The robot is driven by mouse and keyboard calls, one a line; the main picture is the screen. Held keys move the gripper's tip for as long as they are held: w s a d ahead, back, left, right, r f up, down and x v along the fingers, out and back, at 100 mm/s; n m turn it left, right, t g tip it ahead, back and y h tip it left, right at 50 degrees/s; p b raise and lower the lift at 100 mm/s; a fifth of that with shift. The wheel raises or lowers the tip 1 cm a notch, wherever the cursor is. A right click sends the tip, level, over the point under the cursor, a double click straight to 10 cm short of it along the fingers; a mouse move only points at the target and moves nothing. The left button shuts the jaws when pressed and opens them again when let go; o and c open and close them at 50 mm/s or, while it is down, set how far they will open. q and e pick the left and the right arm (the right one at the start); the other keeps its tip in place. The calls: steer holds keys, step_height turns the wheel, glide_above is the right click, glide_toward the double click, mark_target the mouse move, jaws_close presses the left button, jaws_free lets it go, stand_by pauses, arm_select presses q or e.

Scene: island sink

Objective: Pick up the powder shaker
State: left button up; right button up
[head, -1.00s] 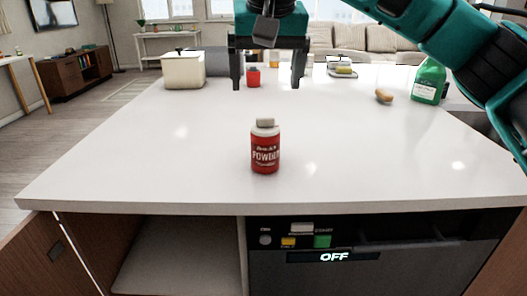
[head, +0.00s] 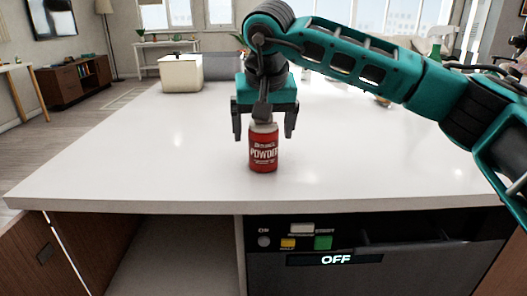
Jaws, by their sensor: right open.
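The powder shaker (head: 263,155) is a small red bottle with a pale cap and a "POWDER" label. It stands upright on the white countertop near its front edge. My right gripper (head: 263,134) is open, pointing down, with one finger on each side of the shaker's top. The gripper's middle part overlaps the cap in the picture, and I cannot tell whether it touches. My left gripper is not in view.
The white island countertop (head: 130,150) is clear around the shaker. A cream box-like container (head: 181,74) stands at the back left. Below the front edge are an open cabinet and a dark appliance (head: 370,255) showing "OFF". My right arm covers the back right.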

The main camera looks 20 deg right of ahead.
steer(key=shift+c, duration=0.5)
steer(key=c, duration=1.1)
